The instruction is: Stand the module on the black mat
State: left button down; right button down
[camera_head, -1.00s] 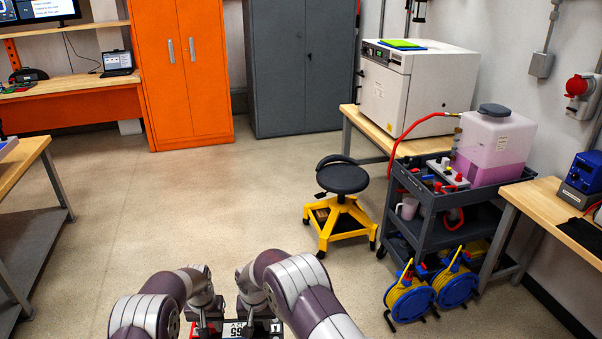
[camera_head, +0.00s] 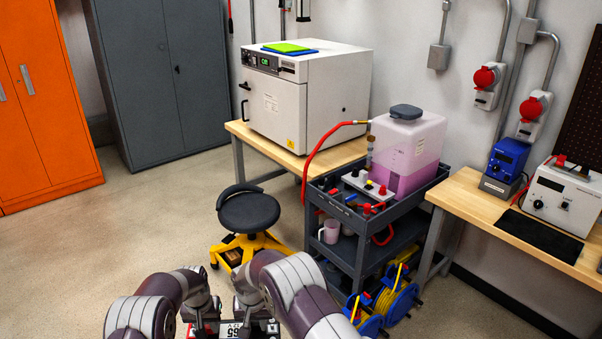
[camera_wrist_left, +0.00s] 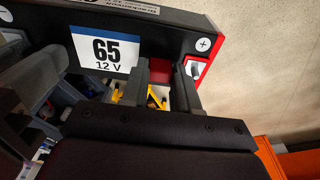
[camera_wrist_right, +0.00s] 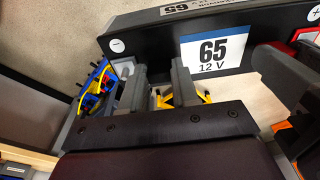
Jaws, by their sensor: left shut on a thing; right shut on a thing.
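The module (camera_head: 235,329) is a dark block with a white and blue label reading 65, 12 V, at the bottom edge of the head view. It fills the upper part of the left wrist view (camera_wrist_left: 50,38) and the right wrist view (camera_wrist_right: 150,45). My left gripper (camera_wrist_left: 163,85) is shut on one end, near the plus mark. My right gripper (camera_wrist_right: 158,85) is shut on the other end, near the minus mark. The module is held off the floor, close to my body. The black mat (camera_head: 540,238) lies bare on the wooden bench at the right.
A white power unit (camera_head: 562,198) and a blue station (camera_head: 505,160) stand behind the mat. A grey cart (camera_head: 340,215) with a pink-liquid tank (camera_head: 405,150) stands left of the bench (camera_head: 462,190). A stool (camera_head: 248,212) and cable reels (camera_head: 385,300) stand on the floor ahead.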

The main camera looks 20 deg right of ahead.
aim_at(539, 233)
jog(key=i+l+z, duration=0.15)
jog(key=z, duration=0.3)
jog(key=i+z, duration=0.3)
jog(key=z, duration=0.2)
jog(key=i+z, duration=0.25)
jog(key=z, duration=0.2)
jog(key=i+j+z, duration=0.15)
jog(key=z, duration=0.3)
jog(key=i+l+z, duration=0.2)
jog(key=i, duration=0.4)
jog(key=i+z, duration=0.25)
jog(key=i, duration=1.3)
jog(key=u, duration=0.05)
